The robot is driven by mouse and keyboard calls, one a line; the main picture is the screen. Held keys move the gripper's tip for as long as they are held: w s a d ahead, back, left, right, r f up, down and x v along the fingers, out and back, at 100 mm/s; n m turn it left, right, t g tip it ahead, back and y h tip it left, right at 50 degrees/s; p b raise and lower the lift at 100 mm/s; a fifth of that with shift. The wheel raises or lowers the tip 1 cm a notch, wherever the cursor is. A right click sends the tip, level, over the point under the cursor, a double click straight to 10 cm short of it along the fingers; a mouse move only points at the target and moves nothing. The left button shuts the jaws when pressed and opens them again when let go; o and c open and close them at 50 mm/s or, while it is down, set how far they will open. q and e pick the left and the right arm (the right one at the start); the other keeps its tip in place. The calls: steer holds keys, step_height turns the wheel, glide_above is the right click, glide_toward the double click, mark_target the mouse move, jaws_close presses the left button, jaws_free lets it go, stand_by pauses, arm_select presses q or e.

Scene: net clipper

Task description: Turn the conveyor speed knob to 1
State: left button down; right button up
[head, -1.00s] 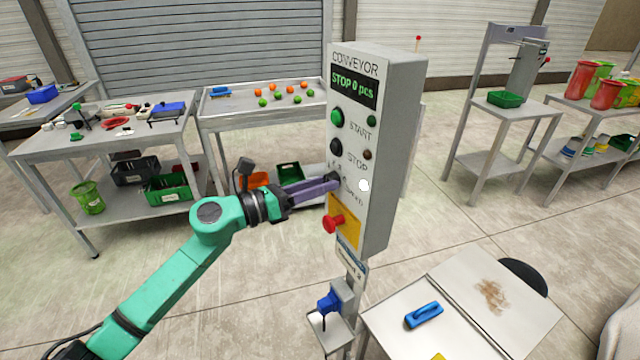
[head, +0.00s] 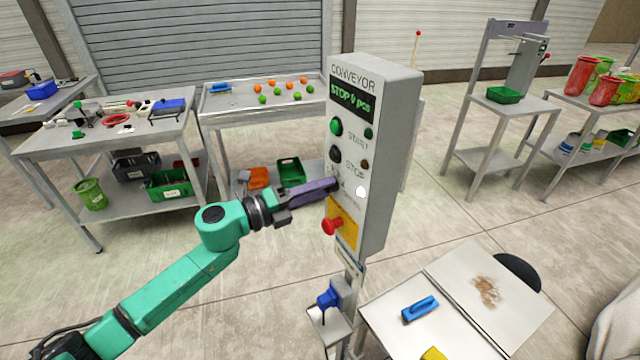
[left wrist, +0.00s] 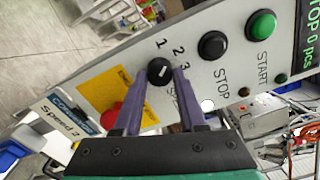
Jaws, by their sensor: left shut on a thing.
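The conveyor control box (head: 375,150) stands on a post in the middle of the head view. Its speed knob (left wrist: 160,72) is black and round, with the numbers 1, 2 and 3 printed beside it in the left wrist view. My left gripper (left wrist: 164,76) is shut on the knob, one purple finger on each side. The fingers hide the knob in the head view, where the left gripper (head: 334,186) meets the panel. A short white mark shows on the knob; which number it points at is hard to tell. My right gripper is not in view.
Near the knob are the black STOP button (left wrist: 212,45), green START button (left wrist: 261,25) and red emergency button (left wrist: 114,116) on a yellow plate. A card (left wrist: 70,120) below reads "Speed 2". The display (head: 352,101) reads "STOP 0 pcs". A work table (head: 385,320) stands at lower right.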

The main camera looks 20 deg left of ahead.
arm_select(q)
steer(key=shift+r+n+p, duration=0.1)
steer(key=shift+n+p, duration=0.85)
steer(key=shift+n, duration=1.05)
steer(key=shift+c, duration=2.4)
jaws_free()
steer(key=b+v, duration=0.4)
steer(key=v, duration=1)
steer(key=shift+s+a, duration=0.25)
